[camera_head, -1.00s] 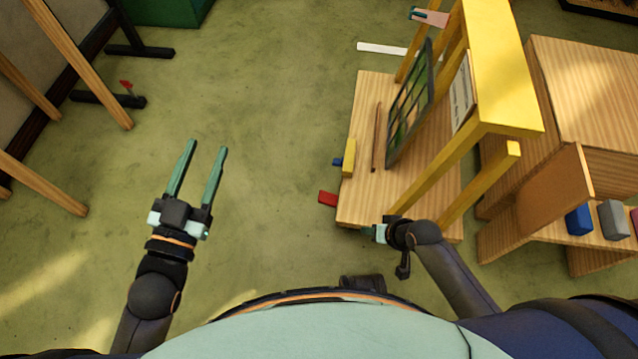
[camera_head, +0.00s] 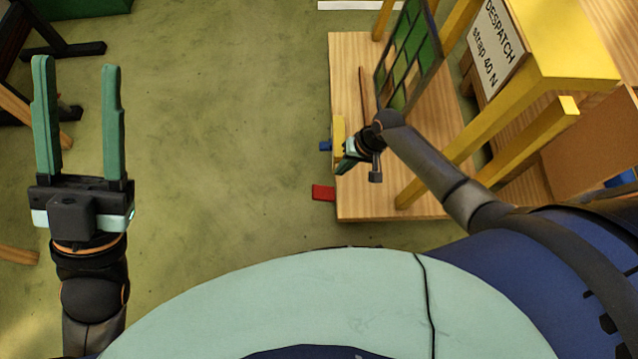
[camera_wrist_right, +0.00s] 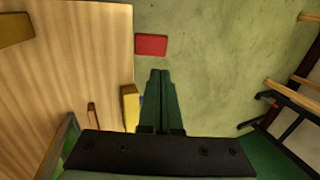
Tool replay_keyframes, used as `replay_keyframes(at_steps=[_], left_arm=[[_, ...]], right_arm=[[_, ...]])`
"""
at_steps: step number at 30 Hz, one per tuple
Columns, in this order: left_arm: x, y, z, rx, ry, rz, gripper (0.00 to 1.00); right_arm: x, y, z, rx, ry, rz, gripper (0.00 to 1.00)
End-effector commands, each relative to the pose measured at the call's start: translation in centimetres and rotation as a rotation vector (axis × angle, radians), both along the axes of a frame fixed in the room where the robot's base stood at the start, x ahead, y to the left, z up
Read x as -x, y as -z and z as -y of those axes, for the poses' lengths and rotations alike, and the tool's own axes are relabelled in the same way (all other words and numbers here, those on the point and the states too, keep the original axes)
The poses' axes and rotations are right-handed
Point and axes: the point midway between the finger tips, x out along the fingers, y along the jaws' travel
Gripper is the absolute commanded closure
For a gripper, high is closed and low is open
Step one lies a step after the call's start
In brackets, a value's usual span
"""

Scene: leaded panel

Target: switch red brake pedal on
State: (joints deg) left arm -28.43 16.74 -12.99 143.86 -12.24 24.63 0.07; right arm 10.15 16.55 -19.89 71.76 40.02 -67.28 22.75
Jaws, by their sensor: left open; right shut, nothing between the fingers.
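The red brake pedal (camera_head: 323,192) sticks out from the left edge of the low wooden platform, near its front corner. It also shows in the right wrist view (camera_wrist_right: 151,45), beyond my fingertips and a little left of them. My right gripper (camera_head: 345,165) is shut and empty, above the platform's left edge, a little behind and right of the pedal. In the right wrist view its closed green fingers (camera_wrist_right: 161,75) point toward the floor beside the pedal, with a gap between. My left gripper (camera_head: 82,70) is open and empty over the floor at the far left.
The wooden platform (camera_head: 400,205) carries a leaded glass panel (camera_head: 410,55) and a yellow frame (camera_head: 480,120) with a DESPATCH sign (camera_head: 495,45). A yellow block (camera_head: 338,130) and a blue piece (camera_head: 325,145) sit at its left edge. Green floor (camera_head: 220,130) is clear to the left.

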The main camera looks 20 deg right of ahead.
Motion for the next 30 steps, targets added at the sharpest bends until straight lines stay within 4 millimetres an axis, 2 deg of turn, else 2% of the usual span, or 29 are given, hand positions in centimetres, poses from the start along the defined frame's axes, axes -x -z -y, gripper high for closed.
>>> replay_keyframes(at_steps=[6,10,24,30], left_arm=[[0.0,0.1,0.0,0.000,0.000,-0.002,0.50],[-0.1,0.9,0.0,0.005,0.005,-0.006,0.50],[-0.3,7.4,0.6,0.006,0.034,-0.042,0.50],[-0.4,9.6,1.0,-0.019,0.026,-0.051,0.50]], right_arm=[[0.0,0.1,0.0,0.000,-0.001,0.001,1.00],[-0.1,1.1,-0.3,0.000,-0.001,0.001,1.00],[-1.1,9.8,-3.6,0.000,-0.001,0.002,1.00],[-1.3,12.1,-4.6,0.000,-0.001,0.002,1.00]])
